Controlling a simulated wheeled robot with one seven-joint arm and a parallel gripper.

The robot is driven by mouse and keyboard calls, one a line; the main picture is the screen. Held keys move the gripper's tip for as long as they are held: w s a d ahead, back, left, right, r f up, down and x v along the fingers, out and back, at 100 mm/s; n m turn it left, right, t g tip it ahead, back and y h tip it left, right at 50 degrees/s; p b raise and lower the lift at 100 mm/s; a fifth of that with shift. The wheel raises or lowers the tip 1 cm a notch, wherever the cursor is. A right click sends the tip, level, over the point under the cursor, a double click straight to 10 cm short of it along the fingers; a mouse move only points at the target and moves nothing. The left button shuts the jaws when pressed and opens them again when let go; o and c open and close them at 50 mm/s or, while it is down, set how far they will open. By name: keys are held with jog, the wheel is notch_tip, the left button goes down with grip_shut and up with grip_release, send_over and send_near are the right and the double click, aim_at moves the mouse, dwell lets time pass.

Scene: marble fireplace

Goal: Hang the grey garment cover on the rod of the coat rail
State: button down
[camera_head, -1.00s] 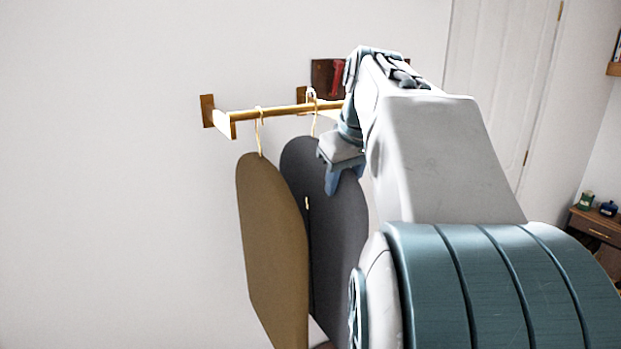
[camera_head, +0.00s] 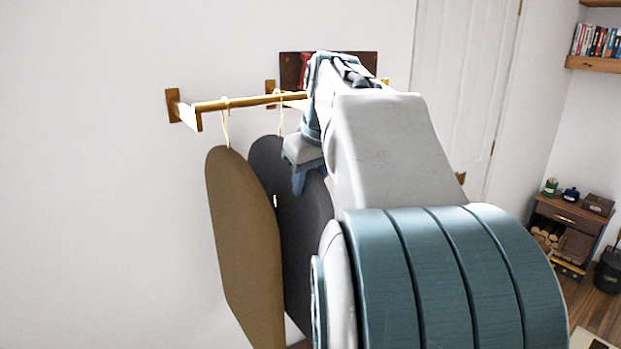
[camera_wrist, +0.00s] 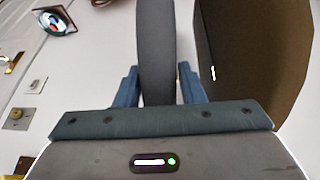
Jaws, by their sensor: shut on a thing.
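The grey garment cover (camera_head: 295,225) hangs upright behind the brown one, its top beside my gripper (camera_head: 308,178). In the wrist view, the cover (camera_wrist: 157,50) stands between the two blue fingers of my gripper (camera_wrist: 158,85), which is shut on it. Its hook (camera_head: 280,115) reaches up to the brass rod (camera_head: 240,103) of the coat rail. I cannot tell whether the hook bears on the rod or only overlaps it in the picture. My arm hides the rod's right part and some of the cover.
A brown garment cover (camera_head: 240,235) hangs from the rod just left of the grey one, close to it; it also fills the right of the wrist view (camera_wrist: 255,60). A dark wall plaque (camera_head: 290,72) is behind the rail. A white door (camera_head: 460,80) and small cabinet (camera_head: 565,225) are right.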

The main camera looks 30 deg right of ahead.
jog(key=c, duration=0.9)
grip_release()
jog(key=shift+w+f, duration=0.1)
jog(key=shift+f, duration=0.1)
jog(key=shift+o, duration=0.2)
jog(key=shift+r, duration=0.1)
jog(key=v, duration=1.3)
jog(key=shift+r, duration=0.35)
jog(key=shift+s, duration=0.2)
